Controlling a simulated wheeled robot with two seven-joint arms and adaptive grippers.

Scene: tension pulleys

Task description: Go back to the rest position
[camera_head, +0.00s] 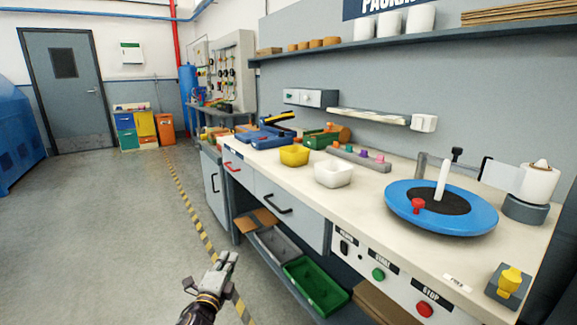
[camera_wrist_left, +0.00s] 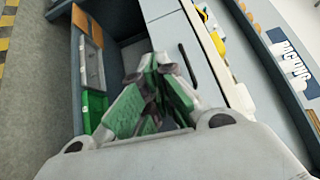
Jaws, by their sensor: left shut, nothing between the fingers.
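My left gripper (camera_head: 228,262) shows at the bottom of the head view, over the floor in front of the workbench. It is shut and empty, apart from the bench. In the left wrist view its fingers (camera_wrist_left: 155,75) meet at the tips, with the bench front and lower shelf behind them. My right gripper is not in either view.
The workbench (camera_head: 330,208) holds a blue round turntable (camera_head: 473,222), a yellow bowl (camera_head: 294,155) and a white bowl (camera_head: 333,173). A green bin (camera_head: 316,286) sits on its lower shelf. Control buttons line its front. The floor (camera_head: 110,225) to the left is clear.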

